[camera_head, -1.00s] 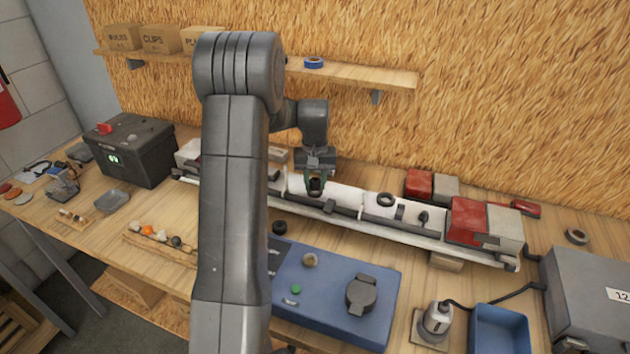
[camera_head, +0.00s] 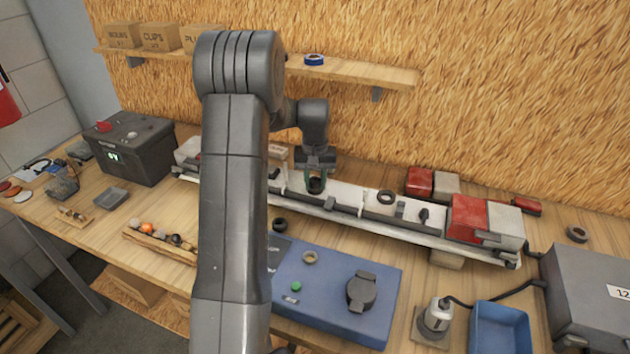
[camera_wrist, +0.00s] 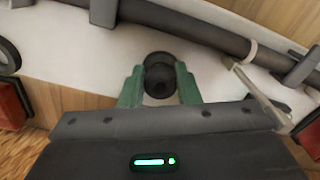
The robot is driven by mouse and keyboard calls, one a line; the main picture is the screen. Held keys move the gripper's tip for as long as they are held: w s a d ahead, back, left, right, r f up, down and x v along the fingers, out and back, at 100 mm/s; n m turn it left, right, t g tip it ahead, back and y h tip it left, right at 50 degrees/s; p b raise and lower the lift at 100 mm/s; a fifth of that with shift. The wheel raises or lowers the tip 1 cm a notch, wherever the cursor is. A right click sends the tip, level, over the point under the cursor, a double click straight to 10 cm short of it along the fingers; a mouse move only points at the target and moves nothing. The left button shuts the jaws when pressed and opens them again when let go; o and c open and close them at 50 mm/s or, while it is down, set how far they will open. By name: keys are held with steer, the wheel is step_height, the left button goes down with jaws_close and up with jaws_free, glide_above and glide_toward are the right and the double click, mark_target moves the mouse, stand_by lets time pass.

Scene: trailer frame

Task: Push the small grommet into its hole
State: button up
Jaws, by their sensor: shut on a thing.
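My gripper (camera_head: 316,184) is over the long white trailer beam (camera_head: 348,197), with its fingers pointing down at it. In the wrist view, the green fingers of my gripper (camera_wrist: 160,90) are shut on a small black grommet (camera_wrist: 160,80), one on each side. The grommet is against or just above the white face of the beam (camera_wrist: 75,55). Its underside and the hole are hidden, so I cannot tell how deep it sits. A larger black ring (camera_head: 386,198) lies on the beam further right.
A dark conduit (camera_wrist: 185,22) runs along the beam, with clips and a pale tie beside my fingers. Red and white lamp blocks (camera_head: 467,218) stand at the beam's right end. A blue case (camera_head: 330,300) lies in front, and a shelf (camera_head: 350,73) hangs behind.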

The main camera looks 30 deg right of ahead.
steer(key=shift+s+a+f, duration=0.1)
steer(key=shift+f, duration=0.2)
